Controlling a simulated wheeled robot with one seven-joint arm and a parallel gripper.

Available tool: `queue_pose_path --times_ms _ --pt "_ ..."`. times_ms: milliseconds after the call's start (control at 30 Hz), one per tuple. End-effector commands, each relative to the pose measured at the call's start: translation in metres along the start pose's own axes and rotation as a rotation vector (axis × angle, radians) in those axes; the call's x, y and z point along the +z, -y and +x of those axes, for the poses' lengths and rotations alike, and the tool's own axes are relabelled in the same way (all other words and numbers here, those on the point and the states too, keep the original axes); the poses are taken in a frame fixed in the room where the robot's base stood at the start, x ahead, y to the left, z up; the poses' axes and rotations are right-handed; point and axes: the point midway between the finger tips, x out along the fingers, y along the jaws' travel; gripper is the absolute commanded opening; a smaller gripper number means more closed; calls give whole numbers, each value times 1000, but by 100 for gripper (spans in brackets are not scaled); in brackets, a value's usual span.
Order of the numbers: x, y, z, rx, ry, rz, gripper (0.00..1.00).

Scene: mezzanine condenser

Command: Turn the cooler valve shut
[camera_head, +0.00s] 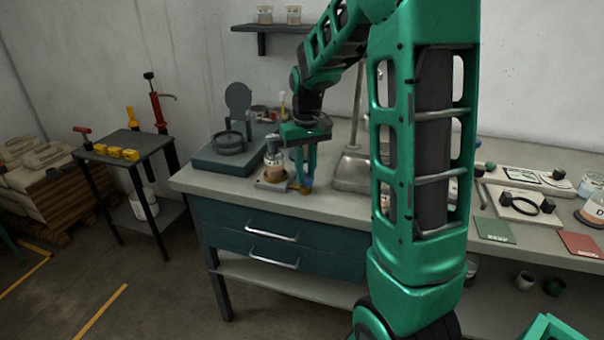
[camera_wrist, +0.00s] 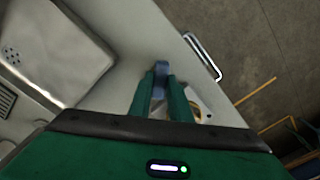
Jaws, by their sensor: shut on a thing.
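My gripper (camera_head: 302,174) points down over the front edge of the workbench, its two green fingers shut on a small blue piece. The blue piece, which looks like the cooler valve's handle (camera_wrist: 160,68), shows between the fingertips in the wrist view. In the head view only a little blue shows at the fingertips, above a small orange-brown part. A glass vessel with brownish contents (camera_head: 274,168) stands just left of the fingers on a light square base. The valve's body and how far it is turned are mostly hidden.
A metal sink (camera_head: 352,174) lies right of the gripper, partly behind my arm. A dark round fixture (camera_head: 229,143) stands on the bench at left. Blue drawers (camera_head: 262,232) with metal handles are below. A small side table (camera_head: 150,142) with yellow items stands further left.

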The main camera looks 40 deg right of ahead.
Motion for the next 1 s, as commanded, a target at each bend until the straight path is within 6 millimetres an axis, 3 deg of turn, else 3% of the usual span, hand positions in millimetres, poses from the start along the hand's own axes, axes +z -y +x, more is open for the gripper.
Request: queue_pose_path --times_ms 600,1000 --pt "0 1 -1 -1 -2 530 0" --pt "0 1 -1 -1 -2 684 0"
